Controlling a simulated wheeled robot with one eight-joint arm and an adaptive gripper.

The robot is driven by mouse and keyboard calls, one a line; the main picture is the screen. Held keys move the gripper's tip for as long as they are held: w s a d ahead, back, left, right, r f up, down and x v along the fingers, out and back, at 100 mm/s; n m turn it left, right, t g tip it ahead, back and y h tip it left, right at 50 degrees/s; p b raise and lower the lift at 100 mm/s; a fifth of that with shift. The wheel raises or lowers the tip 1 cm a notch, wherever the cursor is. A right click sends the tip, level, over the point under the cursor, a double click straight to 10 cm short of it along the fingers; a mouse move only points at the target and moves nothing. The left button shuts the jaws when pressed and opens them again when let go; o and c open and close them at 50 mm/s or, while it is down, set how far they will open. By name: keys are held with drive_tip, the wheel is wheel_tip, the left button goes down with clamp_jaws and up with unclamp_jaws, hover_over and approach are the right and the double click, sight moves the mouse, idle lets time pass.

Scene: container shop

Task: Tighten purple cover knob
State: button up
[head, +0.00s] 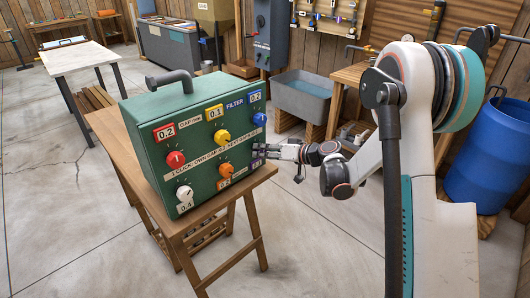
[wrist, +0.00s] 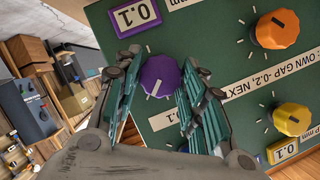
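The green control box (head: 192,138) stands on a wooden table. Its front carries several coloured knobs. In the wrist view the purple knob (wrist: 160,77) shows a white pointer line toward its lower edge in the picture. My gripper (wrist: 162,68) is open, with one finger on each side of the purple knob. The fingertips are close to its sides; I cannot tell whether they touch. In the head view my gripper (head: 282,152) is at the box's lower right, and the purple knob is hidden there.
Near the purple knob are an orange knob (wrist: 277,29) and a yellow knob (wrist: 292,119). Red (head: 176,160), blue (head: 259,119) and white (head: 184,192) knobs also stick out. The wooden table (head: 262,174) has a bare strip in front. A blue barrel (head: 480,150) stands at right.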

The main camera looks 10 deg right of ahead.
drive_tip(key=shift+o, duration=1.1)
drive_tip(key=v, duration=1.2)
drive_tip(key=shift+f, duration=0.1)
drive_tip(key=s+a+r+m+g+h, duration=0.1)
drive_tip(key=s+a+r+g+h, duration=0.2)
drive_tip(key=s, duration=0.5)
drive_tip(key=s+a+r+g+h, duration=0.1)
drive_tip(key=s+a+r+h, duration=0.15)
drive_tip(key=s+a, duration=0.4)
drive_tip(key=s+d+r+h, duration=0.1)
drive_tip(key=s+d+h, duration=0.1)
drive_tip(key=s, duration=0.6)
drive_tip(key=s+d+r+m+t+h, duration=0.1)
drive_tip(key=s+d+h, duration=0.2)
drive_tip(key=s+d, duration=0.2)
drive_tip(key=s, duration=0.3)
drive_tip(key=shift+s+d+t, duration=0.25)
drive_tip(key=shift+s+t, duration=0.05)
drive_tip(key=shift+s, duration=0.1)
